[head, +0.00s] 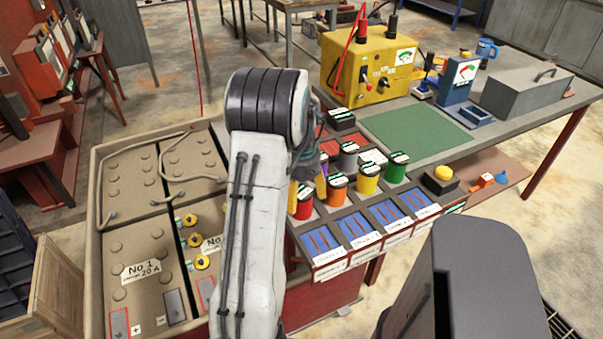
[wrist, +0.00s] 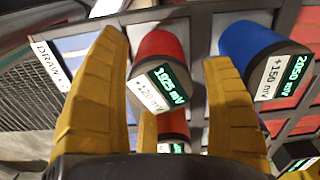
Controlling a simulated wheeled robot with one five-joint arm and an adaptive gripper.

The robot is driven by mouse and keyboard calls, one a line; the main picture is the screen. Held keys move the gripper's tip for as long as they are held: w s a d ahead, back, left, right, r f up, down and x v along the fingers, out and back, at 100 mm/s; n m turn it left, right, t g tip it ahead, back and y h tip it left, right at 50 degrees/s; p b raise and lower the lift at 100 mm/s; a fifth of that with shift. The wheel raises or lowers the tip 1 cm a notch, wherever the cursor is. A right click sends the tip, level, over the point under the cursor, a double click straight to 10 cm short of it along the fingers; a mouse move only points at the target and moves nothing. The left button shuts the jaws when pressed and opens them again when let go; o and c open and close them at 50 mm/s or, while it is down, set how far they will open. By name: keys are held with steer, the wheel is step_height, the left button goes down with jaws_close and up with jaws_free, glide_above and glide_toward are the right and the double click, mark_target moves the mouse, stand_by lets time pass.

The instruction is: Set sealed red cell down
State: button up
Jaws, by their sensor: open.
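In the wrist view a red cell (wrist: 162,48) with a dark screen end and a white +120 mV tag sits between the two yellow fingers of my gripper (wrist: 165,55). The fingers are open, with a visible gap on each side of it. Its far end meets the grey rack, but the exact contact is unclear. A second red cell (wrist: 173,124) shows below it, partly covered. In the head view a red cell (head: 304,204) stands at the right edge of my arm.
A blue cell (wrist: 250,45) stands close beside the right finger. Blue-lined trays (head: 386,213) lie in front. A yellow instrument box (head: 365,72) and a clear green mat (head: 415,130) are behind.

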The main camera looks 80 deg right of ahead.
step_height(320, 180, up, 9)
steer(key=shift+f, duration=0.2)
steer(key=shift+r, duration=0.1)
steer(key=shift+w+a+r, duration=0.1)
steer(key=shift+w, duration=0.1)
steer(key=w+a+r+n+t+h, duration=0.1)
steer(key=w+a+r+n, duration=0.2)
steer(key=w+a+n, duration=0.5)
steer(key=w+a+r+n, duration=0.3)
steer(key=w+a+n, duration=0.1)
steer(key=w+a, duration=0.7)
steer(key=s+a+f+n+t, duration=0.1)
steer(key=s+a+n, duration=0.1)
steer(key=a+n, duration=0.5)
steer(key=s+a+f+n+t+y, duration=0.1)
steer(key=a+n, duration=0.6)
steer(key=a, duration=0.9)
steer(key=shift+s+t, duration=0.3)
steer(key=shift+s, duration=0.6)
